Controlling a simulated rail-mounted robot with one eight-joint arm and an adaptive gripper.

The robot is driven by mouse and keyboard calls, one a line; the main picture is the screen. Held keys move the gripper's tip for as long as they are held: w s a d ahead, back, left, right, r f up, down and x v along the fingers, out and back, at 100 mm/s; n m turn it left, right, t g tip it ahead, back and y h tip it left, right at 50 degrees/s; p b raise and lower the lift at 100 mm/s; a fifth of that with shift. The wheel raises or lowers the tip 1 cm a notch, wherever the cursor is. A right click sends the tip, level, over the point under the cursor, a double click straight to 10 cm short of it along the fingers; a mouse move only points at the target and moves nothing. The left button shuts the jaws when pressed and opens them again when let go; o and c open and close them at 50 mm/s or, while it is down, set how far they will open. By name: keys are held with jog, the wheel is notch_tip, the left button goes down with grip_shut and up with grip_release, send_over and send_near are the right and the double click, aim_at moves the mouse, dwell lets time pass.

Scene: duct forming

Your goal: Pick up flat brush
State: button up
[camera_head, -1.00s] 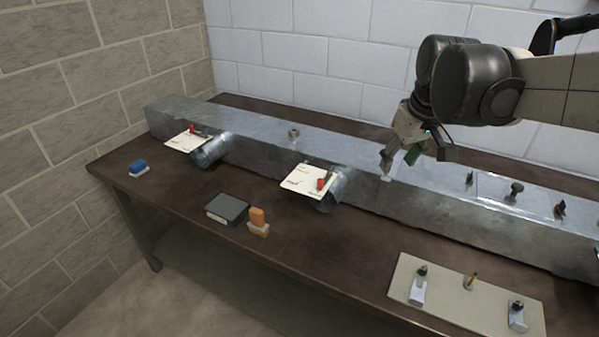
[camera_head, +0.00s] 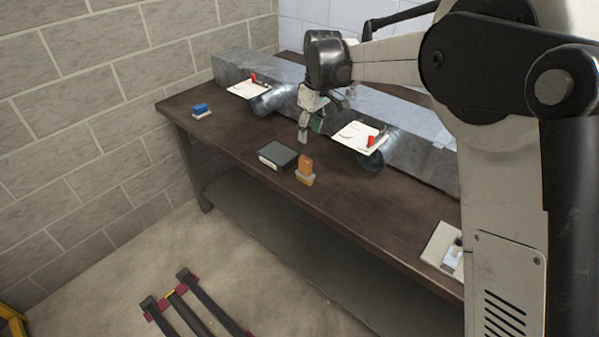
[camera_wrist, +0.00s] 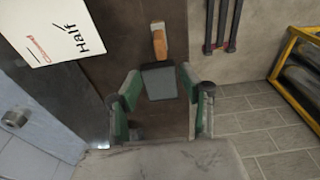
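An orange block-like item with a pale base (camera_head: 305,168), which may be the flat brush, stands near the front edge of the bench. It also shows at the top of the wrist view (camera_wrist: 159,42). A smaller blue item with a pale base (camera_head: 201,109) sits at the bench's left end; I cannot tell for sure which one is the brush. My gripper (camera_head: 310,132) is above the bench, behind the orange item in the head view. Its green-padded fingers (camera_wrist: 158,88) are apart, with nothing held between them.
A dark grey flat box (camera_head: 278,155) lies left of the orange item, below my fingers. Behind are a long metal duct (camera_head: 235,70) and two round stubs, with white cards (camera_head: 357,136) bearing red items. A pale board (camera_head: 442,245) lies at the right.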

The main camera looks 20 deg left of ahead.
aim_at(306, 158)
jog(key=f, duration=0.4)
jog(key=a+f, duration=0.1)
jog(key=f, duration=0.8)
jog(key=shift+w+a+f, duration=0.2)
jog(key=shift+w, duration=0.05)
grip_shut()
